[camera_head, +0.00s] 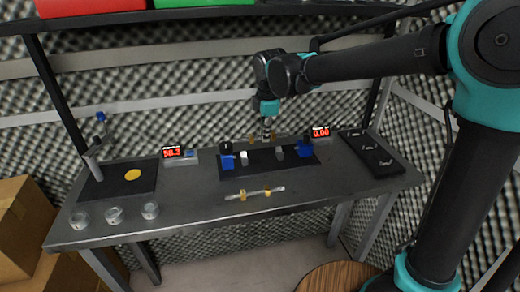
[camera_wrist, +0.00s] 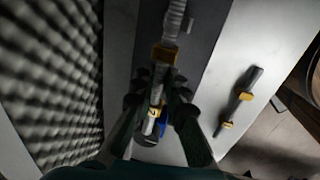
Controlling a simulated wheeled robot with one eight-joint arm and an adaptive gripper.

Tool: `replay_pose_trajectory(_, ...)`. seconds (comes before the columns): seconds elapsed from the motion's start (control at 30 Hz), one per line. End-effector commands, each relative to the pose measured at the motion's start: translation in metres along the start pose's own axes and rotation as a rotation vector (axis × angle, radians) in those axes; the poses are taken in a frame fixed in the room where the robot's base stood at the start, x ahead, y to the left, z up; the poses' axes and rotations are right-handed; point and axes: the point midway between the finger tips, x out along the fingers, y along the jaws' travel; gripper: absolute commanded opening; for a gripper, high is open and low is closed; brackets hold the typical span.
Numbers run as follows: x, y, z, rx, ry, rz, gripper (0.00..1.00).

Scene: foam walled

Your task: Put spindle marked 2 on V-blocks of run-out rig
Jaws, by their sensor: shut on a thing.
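My gripper (camera_head: 267,136) is shut on a grey spindle (camera_wrist: 174,20) with yellow collars, above the run-out rig (camera_head: 265,167). In the wrist view the spindle runs between the fingers (camera_wrist: 155,105). One collar (camera_wrist: 153,112) carries a dark mark that looks like a 2, though it is blurred. The rig has a black base, two pale blocks (camera_head: 244,158) that look like the V-blocks, and blue blocks (camera_head: 227,160) at its ends. The held spindle appears above the blocks, apart from them. A second spindle (camera_head: 240,195) with yellow collars lies on the table in front; its mark is unreadable.
A black tray (camera_head: 388,166) with small dark parts is at the table's right. A 0.00 display (camera_head: 320,131) and a 58.3 display (camera_head: 173,152) stand behind.

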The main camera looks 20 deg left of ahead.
Motion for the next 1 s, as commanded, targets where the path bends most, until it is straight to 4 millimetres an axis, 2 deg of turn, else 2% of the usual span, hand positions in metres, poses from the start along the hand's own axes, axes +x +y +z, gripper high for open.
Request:
replay_pose_trajectory(0.5, 0.059, -0.012, 0.0, 0.0, 0.0, 0.0, 0.0)
replay_pose_trajectory(0.93, 0.064, -0.013, 0.0, 0.0, 0.0, 0.0, 0.0)
replay_pose_trajectory(0.97, 0.064, -0.013, 0.0, 0.0, 0.0, 0.0, 0.16)
replay_pose_trajectory(1.0, 0.064, -0.013, 0.0, 0.0, 0.0, 0.0, 0.21)
